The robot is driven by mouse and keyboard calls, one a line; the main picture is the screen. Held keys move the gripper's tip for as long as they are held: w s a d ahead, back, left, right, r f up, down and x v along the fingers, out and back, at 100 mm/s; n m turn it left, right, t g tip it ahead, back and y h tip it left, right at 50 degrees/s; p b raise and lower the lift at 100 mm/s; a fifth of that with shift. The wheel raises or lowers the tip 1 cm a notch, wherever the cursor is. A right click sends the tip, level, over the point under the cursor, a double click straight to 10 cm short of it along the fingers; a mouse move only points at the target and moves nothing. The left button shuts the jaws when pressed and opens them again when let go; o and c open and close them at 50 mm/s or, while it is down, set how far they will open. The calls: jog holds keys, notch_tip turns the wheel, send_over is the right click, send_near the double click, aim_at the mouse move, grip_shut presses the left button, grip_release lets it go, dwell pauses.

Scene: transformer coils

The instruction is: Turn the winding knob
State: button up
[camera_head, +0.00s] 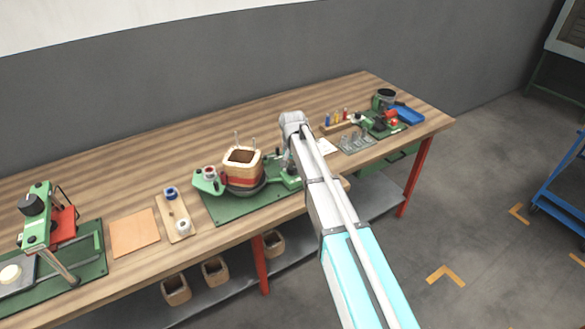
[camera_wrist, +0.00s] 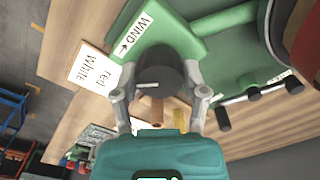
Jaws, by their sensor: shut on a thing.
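The black winding knob (camera_wrist: 158,72) sits on a green housing with a "WIND" label and arrow (camera_wrist: 140,35) in the wrist view. My gripper (camera_wrist: 160,95) is shut on the knob, one finger on either side of it. In the head view, my arm reaches over the bench to the right end of the green winding machine (camera_head: 236,207), and the arm hides the knob and the fingers there. A square coil (camera_head: 241,168) with wooden, red and dark bands stands on the machine.
A card reading "red" and "White" (camera_wrist: 93,72) lies beside the housing. Black-tipped handles (camera_wrist: 254,94) stick out nearby.

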aim_at(292, 167)
dwell(0.4)
jog(key=o, duration=1.2)
jog(key=shift+c, duration=0.2)
jog(key=shift+n, duration=0.3)
jog(key=n, duration=0.2)
jog(key=shift+n, duration=0.4)
jog(key=n, duration=0.3)
jog(key=shift+n, duration=0.4)
jog(key=shift+r, duration=0.25)
notch_tip(292, 167, up, 13)
jog(key=p, duration=1.3)
jog(key=shift+r+p, duration=0.15)
jog(key=shift+p, duration=0.25)
